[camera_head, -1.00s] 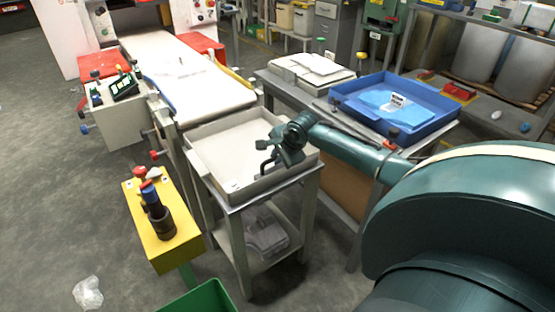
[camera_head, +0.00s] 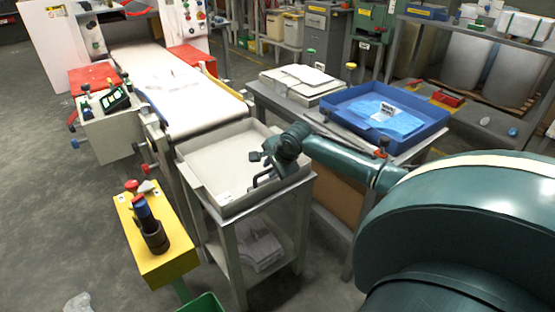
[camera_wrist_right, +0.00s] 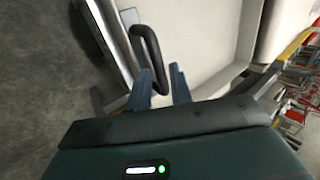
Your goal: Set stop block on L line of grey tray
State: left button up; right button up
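The grey tray (camera_head: 190,165) sits on a metal stand, its pale floor mostly bare. My right gripper (camera_head: 262,168) is over the tray's right part, near its front wall. In the right wrist view my right gripper (camera_wrist_right: 162,84) has its two fingers apart. A dark loop-shaped bar (camera_wrist_right: 148,48) reaches down to between the fingers; I cannot tell whether they touch it. A small white label (camera_head: 226,198) is at the tray's near corner. I cannot make out a stop block or a marked L line. My left gripper is not in view.
A conveyor belt (camera_head: 190,100) runs up to the tray's far side. A blue tray (camera_head: 430,125) stands on a table to the right. A yellow post box (camera_head: 170,262) with a dark cylinder stands at the left front.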

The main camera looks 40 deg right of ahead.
jog(key=d+p+v, duration=0.1)
jog(key=p+v, duration=0.1)
jog(key=v, duration=0.9)
jog(key=s+a+f+n+t+y, duration=0.15)
jog(key=s+a+f+n, duration=0.25)
jog(key=a+f+n, duration=0.45)
jog(key=s+a+f+n+g+y, duration=0.1)
jog(key=s+a+f+n+y, duration=0.3)
jog(key=a, duration=0.7)
jog(key=s+a+n+t, duration=0.2)
jog(key=s+a+n, duration=0.2)
jog(key=a, duration=0.3)
jog(key=s+a+r+n+t, duration=0.1)
jog(key=s+a+n+t, duration=0.1)
jog(key=s+a+n, duration=0.3)
jog(key=a, duration=0.2)
jog(key=shift+a+r, duration=0.25)
jog(key=shift+a, duration=0.15)
